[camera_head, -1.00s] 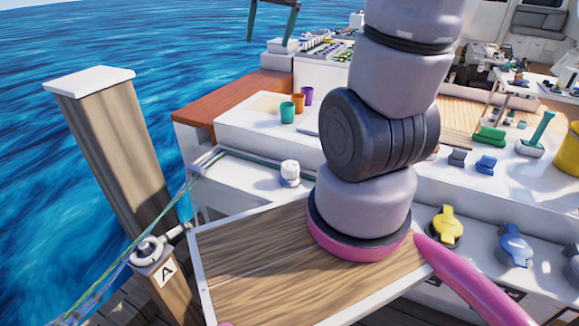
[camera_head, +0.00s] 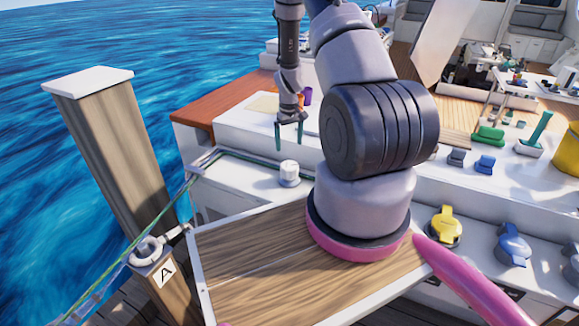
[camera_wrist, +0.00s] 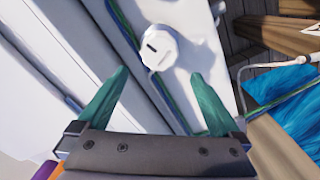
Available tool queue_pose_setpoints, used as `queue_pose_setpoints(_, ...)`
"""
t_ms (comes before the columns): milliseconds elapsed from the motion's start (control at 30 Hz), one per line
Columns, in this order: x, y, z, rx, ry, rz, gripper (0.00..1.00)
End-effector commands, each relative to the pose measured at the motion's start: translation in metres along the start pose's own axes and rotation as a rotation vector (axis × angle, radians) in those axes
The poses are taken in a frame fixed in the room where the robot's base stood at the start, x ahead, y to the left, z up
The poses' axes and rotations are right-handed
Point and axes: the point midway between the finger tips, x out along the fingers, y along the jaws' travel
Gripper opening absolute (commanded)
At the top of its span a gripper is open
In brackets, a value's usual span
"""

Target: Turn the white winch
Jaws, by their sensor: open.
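The white winch (camera_head: 289,172) is a small round drum on the white side deck, left of my arm's base in the head view. In the wrist view the winch (camera_wrist: 159,47) shows from above, with a dark slot in its top, beyond my fingertips. My gripper (camera_head: 289,135) points down above the deck, a little above and behind the winch in the head view. Its green fingers (camera_wrist: 160,75) are wide apart with nothing between them. The fingers do not touch the winch.
A green rope (camera_head: 235,157) runs along the deck edge past the winch. A wooden post (camera_head: 113,150) stands at left. Yellow (camera_head: 445,226) and blue (camera_head: 514,245) fittings sit right of my arm. Cups, partly hidden, stand behind my gripper.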

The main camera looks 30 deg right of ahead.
Motion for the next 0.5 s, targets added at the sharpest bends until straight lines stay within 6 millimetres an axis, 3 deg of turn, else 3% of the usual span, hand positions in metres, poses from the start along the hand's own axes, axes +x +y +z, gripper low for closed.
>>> queue_pose_setpoints(167,0.018,0.001,0.002,-0.004,-0.006,0.001,1.0)
queue_pose_setpoints(500,0.08,0.001,0.002,-0.002,-0.007,0.0,1.0)
